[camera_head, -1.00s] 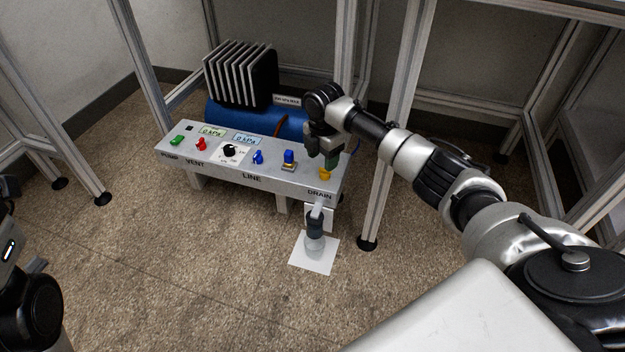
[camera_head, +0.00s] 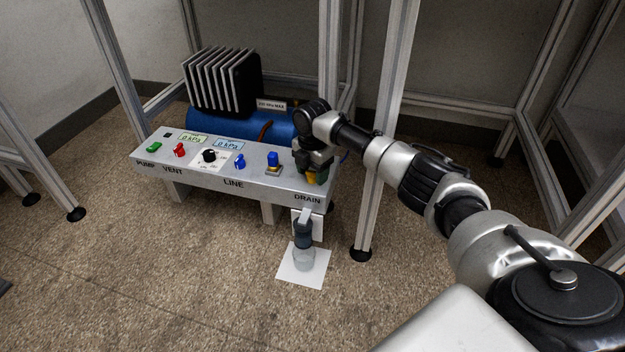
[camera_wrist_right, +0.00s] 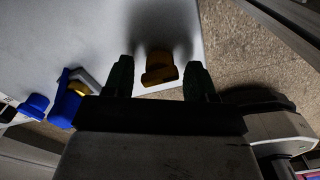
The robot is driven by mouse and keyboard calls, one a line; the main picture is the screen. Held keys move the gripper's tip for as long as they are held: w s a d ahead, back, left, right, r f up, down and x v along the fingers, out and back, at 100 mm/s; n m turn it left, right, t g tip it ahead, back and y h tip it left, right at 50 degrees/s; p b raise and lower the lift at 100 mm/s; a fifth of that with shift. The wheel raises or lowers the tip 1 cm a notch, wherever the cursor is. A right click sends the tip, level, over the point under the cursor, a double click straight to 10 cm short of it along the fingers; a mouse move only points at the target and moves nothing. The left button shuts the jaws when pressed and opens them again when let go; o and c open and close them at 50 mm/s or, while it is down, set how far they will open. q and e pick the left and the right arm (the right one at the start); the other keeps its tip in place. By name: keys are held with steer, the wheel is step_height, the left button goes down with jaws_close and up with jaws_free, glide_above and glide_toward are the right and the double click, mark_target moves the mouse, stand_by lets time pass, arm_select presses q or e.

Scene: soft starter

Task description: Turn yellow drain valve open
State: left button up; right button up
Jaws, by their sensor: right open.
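The yellow drain valve (camera_head: 311,178) sits at the right end of the grey panel, above the DRAIN label. In the head view it is partly hidden by my right gripper (camera_head: 313,172), which is right over it. In the right wrist view the yellow valve (camera_wrist_right: 160,68) lies between the two green fingertips of my right gripper (camera_wrist_right: 158,80), with a gap on each side. The right gripper is open and holds nothing. My left gripper is not in view.
A blue valve with a yellow base (camera_head: 273,163) stands just left of the drain valve. The panel (camera_head: 215,181) also bears green, red, black and blue controls and two 0 kPa displays. A frame post (camera_head: 377,130) stands close right. A clear cup (camera_head: 303,258) sits below DRAIN.

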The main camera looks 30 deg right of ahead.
steer(key=shift+f, duration=0.35)
steer(key=shift+c, duration=0.3)
